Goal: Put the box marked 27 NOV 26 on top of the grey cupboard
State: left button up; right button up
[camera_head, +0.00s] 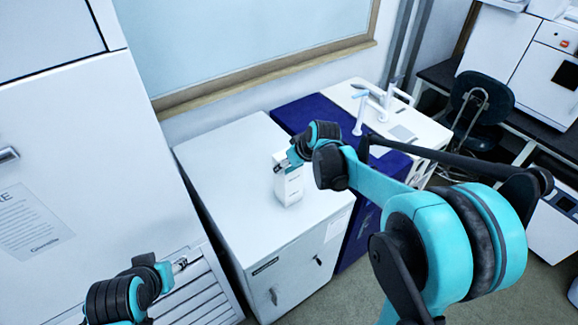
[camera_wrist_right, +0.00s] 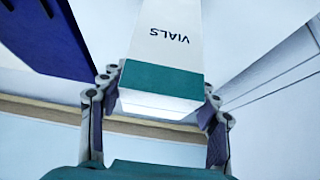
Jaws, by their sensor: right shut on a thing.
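A white box (camera_head: 289,187) is upright at the top of the pale grey cupboard (camera_head: 225,165); I cannot tell whether its base touches the top. My right gripper (camera_head: 284,165) is shut on the upper part of this box. In the right wrist view, the box (camera_wrist_right: 172,50) has a teal band and the word VIALS, and sits between the fingers of the right gripper (camera_wrist_right: 160,105). No date is readable on it. My left gripper (camera_head: 182,264) is at the lower left, in front of the tall white unit, away from the box; its finger opening is unclear.
A tall white unit (camera_head: 90,130) with a notice stands left of the cupboard. A dark blue cupboard (camera_head: 300,112) adjoins it on the right, then a white sink unit (camera_head: 425,128) with taps. A dark chair (camera_head: 482,105) stands further right. The cupboard top around the box is clear.

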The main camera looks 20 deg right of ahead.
jog(key=shift+f, duration=0.15)
jog(key=o, duration=1.7)
jog(key=shift+o, duration=0.2)
